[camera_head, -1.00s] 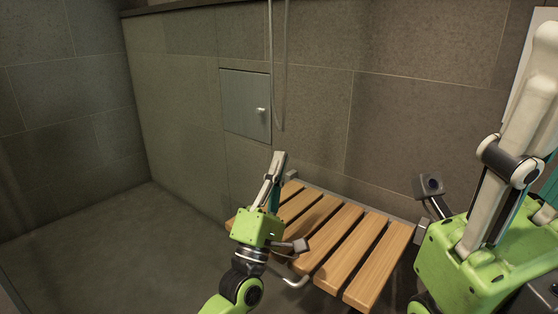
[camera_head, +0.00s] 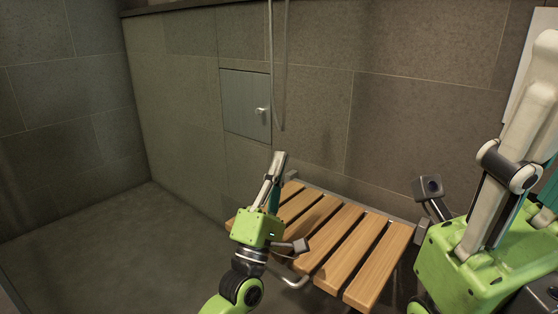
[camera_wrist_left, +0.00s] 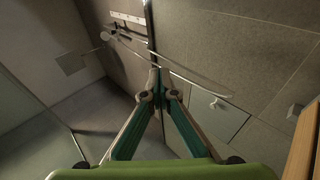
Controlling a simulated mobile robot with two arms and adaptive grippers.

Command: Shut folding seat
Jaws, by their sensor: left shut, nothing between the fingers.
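The folding seat (camera_head: 378,264) has several wooden slats and is folded down, standing out level from the tiled wall. My left gripper (camera_head: 279,156) is shut and empty, pointing up in front of the seat's left part and hiding some of its slats. In the left wrist view its fingers (camera_wrist_left: 158,78) meet at the tips with nothing between them. A wooden edge of the seat (camera_wrist_left: 303,148) shows at the right of that view. My right gripper (camera_head: 510,160) is large at the right of the head view; its fingertips cannot be made out.
A grey wall panel with a small knob (camera_head: 245,104) is above and left of the seat. A shower hose (camera_head: 278,80) hangs down the wall beside it. The floor (camera_head: 100,245) left of the seat is clear.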

